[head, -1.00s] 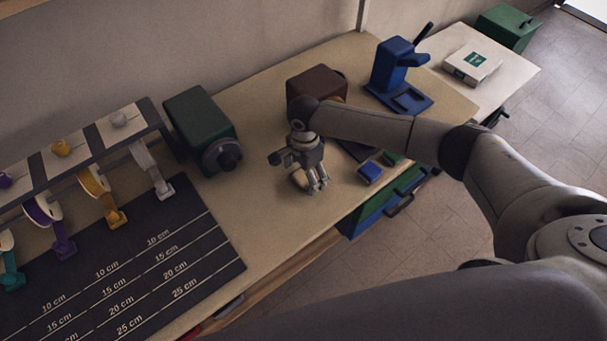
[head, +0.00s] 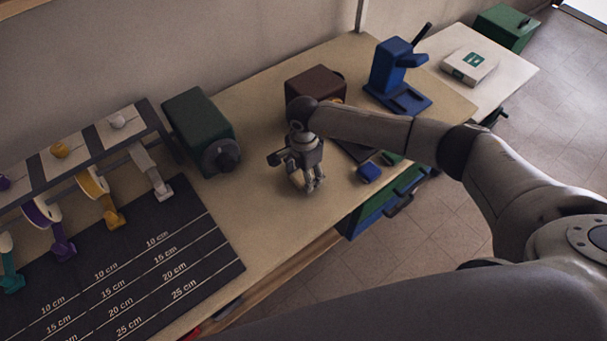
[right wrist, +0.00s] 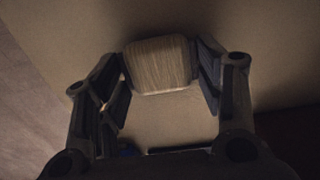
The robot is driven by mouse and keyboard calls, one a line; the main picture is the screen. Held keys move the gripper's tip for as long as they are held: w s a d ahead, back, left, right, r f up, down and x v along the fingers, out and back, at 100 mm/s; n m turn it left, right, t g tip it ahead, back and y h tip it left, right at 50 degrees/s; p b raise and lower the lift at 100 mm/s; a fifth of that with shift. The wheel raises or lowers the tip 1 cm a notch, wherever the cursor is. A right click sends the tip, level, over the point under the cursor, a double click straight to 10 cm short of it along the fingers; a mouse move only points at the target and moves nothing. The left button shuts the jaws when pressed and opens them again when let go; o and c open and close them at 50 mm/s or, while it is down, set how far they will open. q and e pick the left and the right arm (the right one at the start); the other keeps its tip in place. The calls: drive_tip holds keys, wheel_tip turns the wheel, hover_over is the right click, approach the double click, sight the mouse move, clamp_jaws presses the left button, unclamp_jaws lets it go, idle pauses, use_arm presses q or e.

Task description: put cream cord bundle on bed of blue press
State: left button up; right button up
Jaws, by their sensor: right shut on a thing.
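The cream cord bundle (right wrist: 160,65) is between the fingers of my right gripper (right wrist: 162,72) in the right wrist view, with a finger pad against each side. In the head view my right gripper (head: 305,182) is low over the middle of the workbench, shut on the bundle. The fingers mostly hide the bundle there. The blue press (head: 392,68) stands farther back to the right, with its flat bed (head: 408,100) at its foot and a dark lever on top. The bed looks empty. My left gripper is not in view.
A brown box-like machine (head: 312,84) stands behind my gripper, and a dark green machine (head: 200,125) to its left. A dark measuring mat (head: 130,270) and a spool rack (head: 75,160) fill the left.

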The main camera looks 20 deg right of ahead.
drive_tip(key=shift+w+r, duration=0.1)
drive_tip(key=shift+r, duration=0.3)
drive_tip(key=s+a+r+b, duration=0.5)
drive_tip(key=s+a+r, duration=0.3)
drive_tip(key=s+r, duration=0.4)
drive_tip(key=s+d+r+n, duration=0.2)
drive_tip(key=d+r+n, duration=0.1)
drive_tip(key=d+n, duration=0.8)
drive_tip(key=shift+d+r+n, duration=0.2)
drive_tip(key=shift+d+n, duration=0.15)
drive_tip(key=shift+n, duration=1.15)
drive_tip(key=shift+f, duration=0.1)
